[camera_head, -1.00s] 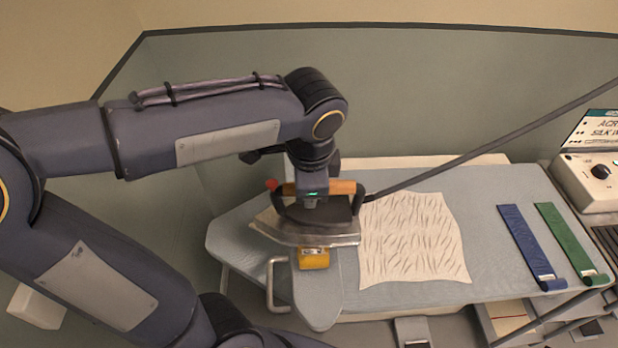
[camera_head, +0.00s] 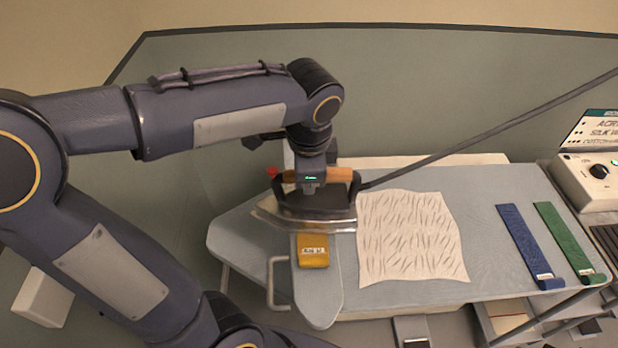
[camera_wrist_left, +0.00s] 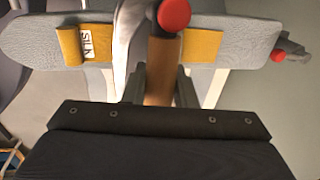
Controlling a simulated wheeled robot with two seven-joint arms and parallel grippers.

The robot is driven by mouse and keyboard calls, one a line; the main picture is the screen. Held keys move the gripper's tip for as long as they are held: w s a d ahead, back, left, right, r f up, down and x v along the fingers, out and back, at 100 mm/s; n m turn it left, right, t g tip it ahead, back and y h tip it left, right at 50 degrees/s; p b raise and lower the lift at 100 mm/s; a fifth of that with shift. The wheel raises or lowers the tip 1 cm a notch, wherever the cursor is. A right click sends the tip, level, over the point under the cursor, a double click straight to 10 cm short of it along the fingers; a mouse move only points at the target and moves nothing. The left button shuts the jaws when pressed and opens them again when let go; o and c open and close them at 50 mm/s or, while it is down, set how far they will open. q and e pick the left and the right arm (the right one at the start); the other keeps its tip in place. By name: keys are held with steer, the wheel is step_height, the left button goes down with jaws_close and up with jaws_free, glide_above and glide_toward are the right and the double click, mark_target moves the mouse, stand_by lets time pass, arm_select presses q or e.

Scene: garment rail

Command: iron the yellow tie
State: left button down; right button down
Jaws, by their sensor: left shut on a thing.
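The yellow tie (camera_head: 313,257) lies across the narrow left part of the ironing board (camera_head: 500,190). Its near end carries a white label and shows below the iron; its middle is hidden under the iron. In the left wrist view the tie (camera_wrist_left: 203,46) shows on both sides of the iron, and the label reads "SILK". My left gripper (camera_head: 312,184) is shut on the wooden handle of the iron (camera_head: 305,215). The iron is over the tie; I cannot tell whether its sole touches it. My right gripper is not in view.
A wrinkled cream cloth (camera_head: 410,240) lies right of the iron. A blue tie (camera_head: 527,245) and a green tie (camera_head: 570,243) lie at the board's right. A control box with a dial (camera_head: 592,180) stands beyond. The iron's cord (camera_head: 480,145) runs up right.

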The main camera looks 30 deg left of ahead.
arm_select(q)
steer(key=w+a+p, duration=0.1)
steer(key=w+a, duration=0.4)
steer(key=w, duration=0.4)
steer(key=shift+w+a+p, duration=0.3)
steer(key=shift+a+p, duration=0.05)
steer(key=shift+a, duration=0.05)
stand_by(0.8)
step_height(320, 180, up, 7)
stand_by(1.0)
stand_by(0.7)
